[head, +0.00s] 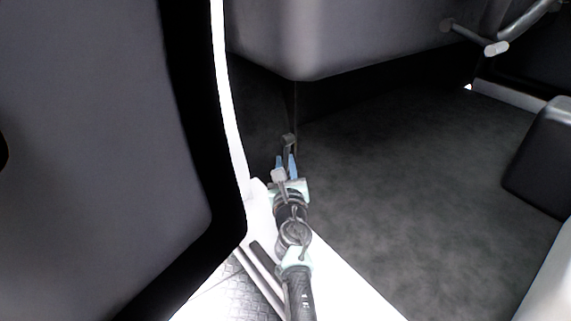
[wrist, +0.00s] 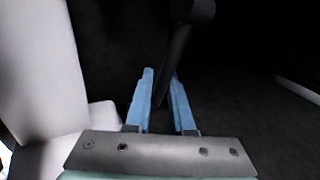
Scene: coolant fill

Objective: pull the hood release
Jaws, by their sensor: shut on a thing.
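The hood release (head: 289,141) is a small dark grey lever with a blocky head, low at the left side of the footwell, below the dashboard's edge. In the wrist view the lever (wrist: 184,40) rises from between the fingers, with its wider head at the top of the picture. My gripper (head: 286,160) has two blue fingers and reaches in over the door sill. In the wrist view my gripper (wrist: 162,78) is shut on the lever's stem, below its head. The lever's lower end is lost in shadow between the fingers.
The open door (head: 100,150) fills the left of the head view. The white sill (head: 345,285) lies under my arm. The dashboard underside (head: 300,60) hangs above. Pedals (head: 495,47) are at upper right, a seat (head: 545,160) at right. The carpeted floor (head: 410,160) is clear.

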